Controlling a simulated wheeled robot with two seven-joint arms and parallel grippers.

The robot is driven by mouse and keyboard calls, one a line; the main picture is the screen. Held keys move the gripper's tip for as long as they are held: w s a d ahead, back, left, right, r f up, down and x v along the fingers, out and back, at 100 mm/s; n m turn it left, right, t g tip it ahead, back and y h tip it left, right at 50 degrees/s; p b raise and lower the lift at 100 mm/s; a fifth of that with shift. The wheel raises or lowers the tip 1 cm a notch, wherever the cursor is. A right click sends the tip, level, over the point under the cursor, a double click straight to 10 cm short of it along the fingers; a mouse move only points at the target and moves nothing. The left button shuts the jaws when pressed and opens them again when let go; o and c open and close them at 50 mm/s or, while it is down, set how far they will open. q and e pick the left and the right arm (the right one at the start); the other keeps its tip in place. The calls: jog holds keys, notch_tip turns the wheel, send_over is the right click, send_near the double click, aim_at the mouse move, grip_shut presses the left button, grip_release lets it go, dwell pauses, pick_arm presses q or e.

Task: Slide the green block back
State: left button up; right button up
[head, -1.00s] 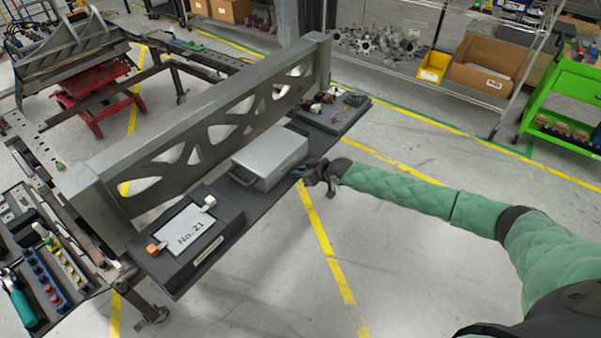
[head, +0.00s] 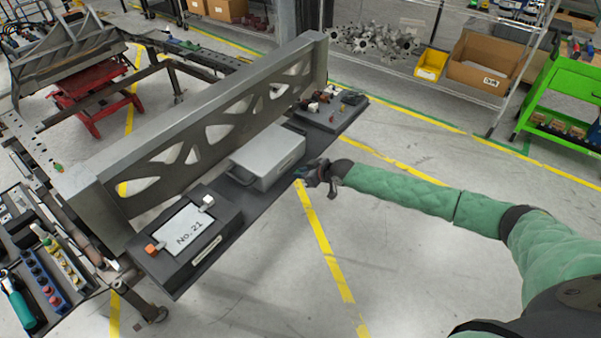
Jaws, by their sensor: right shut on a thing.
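My right gripper (head: 308,172) is at the edge of the long dark shelf (head: 232,212), just right of the silver case (head: 268,155). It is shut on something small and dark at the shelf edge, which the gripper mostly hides. I cannot make out a green block there. A tiny green piece (head: 58,167) sits on the metal frame at the left, too small to identify. My left gripper is not in view.
A tall metal beam with triangular cutouts (head: 210,117) stands behind the shelf. A dark box with a "No. 21" card (head: 185,232) is at the shelf's near end, and a tray of small parts (head: 345,112) at its far end.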

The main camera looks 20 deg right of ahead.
jog(key=o, duration=0.8)
jog(key=shift+o, duration=0.2)
jog(key=p+v, duration=0.1)
jog(key=v, duration=0.1)
jog(key=r+p+v, duration=0.1)
jog(key=p+v, duration=0.1)
jog(key=v, duration=0.1)
jog(key=shift+r+p, duration=0.15)
jog(key=shift+p, duration=0.15)
